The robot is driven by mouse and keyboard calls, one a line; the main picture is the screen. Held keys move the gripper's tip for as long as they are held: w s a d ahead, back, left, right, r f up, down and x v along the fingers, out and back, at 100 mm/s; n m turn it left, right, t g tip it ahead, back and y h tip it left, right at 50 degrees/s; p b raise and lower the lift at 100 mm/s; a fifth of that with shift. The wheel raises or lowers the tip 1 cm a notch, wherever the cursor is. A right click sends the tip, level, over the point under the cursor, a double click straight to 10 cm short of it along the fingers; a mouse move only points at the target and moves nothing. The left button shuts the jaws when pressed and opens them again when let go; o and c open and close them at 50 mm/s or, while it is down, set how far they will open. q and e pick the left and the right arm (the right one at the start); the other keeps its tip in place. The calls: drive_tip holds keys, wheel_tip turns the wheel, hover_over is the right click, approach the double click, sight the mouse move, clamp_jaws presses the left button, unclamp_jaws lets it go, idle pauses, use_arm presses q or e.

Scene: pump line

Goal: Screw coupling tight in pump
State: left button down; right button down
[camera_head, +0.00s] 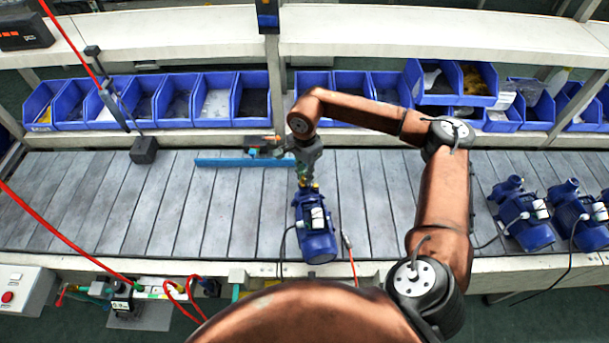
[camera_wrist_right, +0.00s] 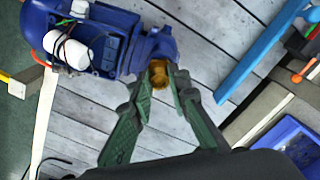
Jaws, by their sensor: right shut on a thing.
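A blue pump (camera_head: 314,228) lies on the slatted conveyor in the middle of the head view; its body (camera_wrist_right: 95,38) fills the upper left of the right wrist view. A brass coupling (camera_wrist_right: 158,74) sits at the pump's port end, and it seems to touch the port. My right gripper (camera_head: 304,177) comes in over the pump's far end. Its green fingers (camera_wrist_right: 160,90) are shut on the coupling, one on each side. How deep the coupling sits in the port cannot be told. My left gripper is not in view.
A blue bar (camera_head: 230,162) and a small tool-like item (camera_head: 262,148) lie behind the pump. Blue bins (camera_head: 212,98) line the back shelf. More blue pumps (camera_head: 524,220) stand at the right. A red cable (camera_head: 60,230) hangs at the left.

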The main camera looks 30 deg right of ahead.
drive_tip(key=shift+f, duration=0.1)
drive_tip(key=shift+m, duration=1.7)
drive_tip(key=shift+m+p, duration=0.3)
drive_tip(key=shift+m, duration=1.5)
drive_tip(key=shift+f+m, duration=0.1)
drive_tip(key=shift+m, duration=1.6)
drive_tip(key=m+p, duration=0.1)
drive_tip(key=m, duration=0.2)
